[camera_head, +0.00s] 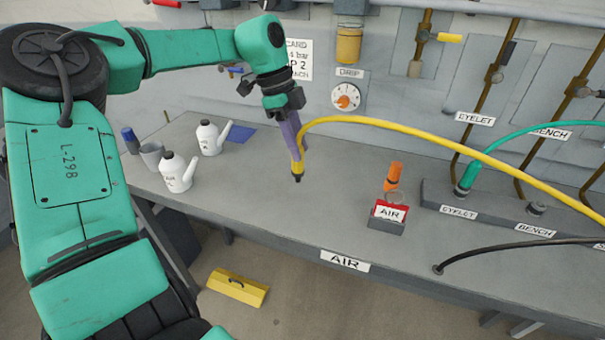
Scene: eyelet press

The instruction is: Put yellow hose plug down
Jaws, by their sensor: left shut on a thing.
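The yellow hose plug (297,169) hangs tip down at the end of a yellow hose (420,133) that arcs off to the right edge. My left gripper (291,128) is shut on the plug from above and hides its upper part. The plug's dark tip appears a little above or at the grey bench (290,215); I cannot tell whether it touches. My right gripper is not in the view.
Two white oil cans (178,173) and a grey cup (152,154) stand left of the plug. A socket rail (470,203) holds a green hose plug (468,178). The bench around the plug is clear.

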